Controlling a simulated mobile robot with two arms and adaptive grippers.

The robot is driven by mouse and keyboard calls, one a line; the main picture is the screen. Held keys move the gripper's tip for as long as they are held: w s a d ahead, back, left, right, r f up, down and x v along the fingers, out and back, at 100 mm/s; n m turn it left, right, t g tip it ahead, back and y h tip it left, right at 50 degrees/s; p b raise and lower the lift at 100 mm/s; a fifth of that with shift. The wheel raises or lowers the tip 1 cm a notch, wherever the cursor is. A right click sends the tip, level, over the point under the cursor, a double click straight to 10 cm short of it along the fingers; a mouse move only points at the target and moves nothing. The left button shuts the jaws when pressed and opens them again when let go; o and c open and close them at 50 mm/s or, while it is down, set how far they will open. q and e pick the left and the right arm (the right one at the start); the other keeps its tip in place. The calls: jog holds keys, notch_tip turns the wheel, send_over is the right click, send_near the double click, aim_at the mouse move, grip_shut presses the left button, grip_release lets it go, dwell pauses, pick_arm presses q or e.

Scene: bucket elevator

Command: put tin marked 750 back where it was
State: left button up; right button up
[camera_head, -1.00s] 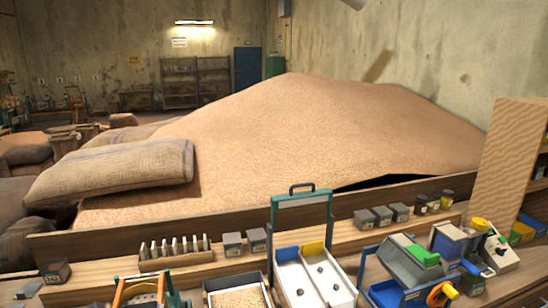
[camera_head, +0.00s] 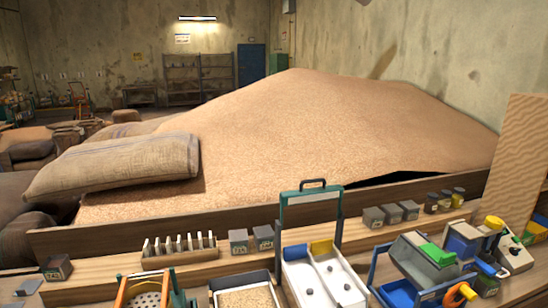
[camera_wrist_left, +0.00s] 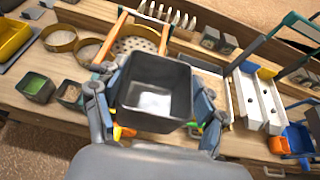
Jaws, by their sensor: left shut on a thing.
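My left gripper (camera_wrist_left: 155,88) is shut on a dark grey, square, open-topped tin (camera_wrist_left: 152,92), with a finger on each side of it. The tin's inside is turned to the left wrist camera and has a pale patch at the bottom; no number on it can be read. Neither gripper shows in the head view. Similar grey tins stand along the plank ledge in the head view: a pair (camera_head: 250,239) right of the slotted rack, several (camera_head: 392,213) further right, and one (camera_head: 56,267) at the far left. Their labels are too small to read.
A slotted wooden rack (camera_head: 180,248) stands left of the tin pair. A green-framed device with white trays (camera_head: 320,275) rises in the middle, with a blue device (camera_head: 420,262) to its right. Behind the board lies a grain heap (camera_head: 300,140). The left wrist view shows round sieves (camera_wrist_left: 60,39).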

pick_arm(q)
jog(key=s+d+f+n+y+b, duration=0.1)
jog(key=s+d+f+b, duration=0.2)
jog(key=f+b, duration=0.2)
jog(key=s+d+f+n+g+y+b, duration=0.1)
jog(key=s+d+f+b, duration=0.2)
jog(key=f+b, duration=0.2)
jog(key=shift+d+f, duration=0.15)
jog(key=shift+f, duration=0.05)
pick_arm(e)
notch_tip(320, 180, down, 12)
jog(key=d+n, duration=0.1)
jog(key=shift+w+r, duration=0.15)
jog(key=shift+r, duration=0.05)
